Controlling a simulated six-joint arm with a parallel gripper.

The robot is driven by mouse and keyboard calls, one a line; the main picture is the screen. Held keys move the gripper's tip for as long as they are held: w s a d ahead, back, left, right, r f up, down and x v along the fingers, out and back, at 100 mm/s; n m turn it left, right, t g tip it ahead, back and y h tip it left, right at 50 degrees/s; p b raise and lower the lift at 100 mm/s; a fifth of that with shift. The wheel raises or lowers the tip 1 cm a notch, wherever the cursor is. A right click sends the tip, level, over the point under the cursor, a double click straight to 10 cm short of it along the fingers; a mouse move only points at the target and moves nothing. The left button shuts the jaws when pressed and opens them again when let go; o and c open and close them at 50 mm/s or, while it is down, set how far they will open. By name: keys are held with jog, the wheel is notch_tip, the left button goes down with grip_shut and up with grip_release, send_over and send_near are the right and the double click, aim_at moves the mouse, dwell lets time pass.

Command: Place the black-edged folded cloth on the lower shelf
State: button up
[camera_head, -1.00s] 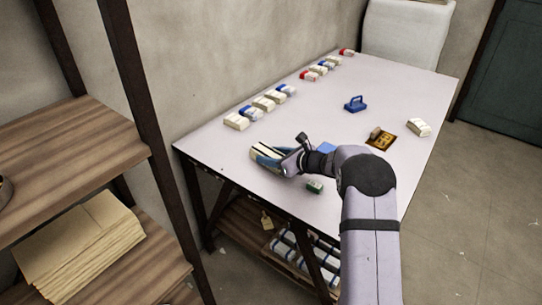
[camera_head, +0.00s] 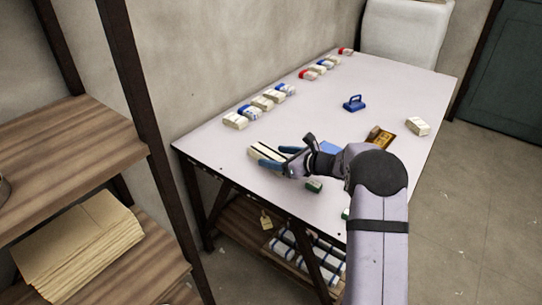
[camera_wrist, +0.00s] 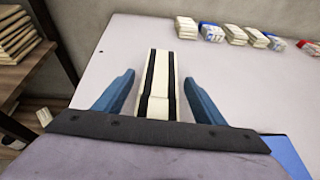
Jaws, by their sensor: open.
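The black-edged folded cloth (camera_wrist: 160,75) is cream with dark stripes along its long sides. In the wrist view it lies on the table between my gripper's two blue fingers, with a gap on each side. In the head view the cloth (camera_head: 268,151) shows near the table's front left edge, partly hidden by my gripper (camera_head: 276,159). My gripper (camera_wrist: 158,92) is open around the cloth. The lower shelf (camera_head: 235,226) under the table holds several white and blue folded cloths (camera_head: 300,262).
The white table (camera_head: 310,115) has a row of folded cloths (camera_head: 262,103) along the wall side. A blue handled object (camera_head: 354,103), a brown box (camera_head: 379,138) and a green item (camera_head: 314,186) also stand on it. A wooden rack (camera_head: 75,150) with stacked brown sheets (camera_head: 80,245) is at left.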

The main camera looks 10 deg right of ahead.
aim_at(275, 156)
jog(key=shift+o, duration=0.4)
jog(key=shift+v, duration=2.15)
jog(key=shift+a+f, duration=0.1)
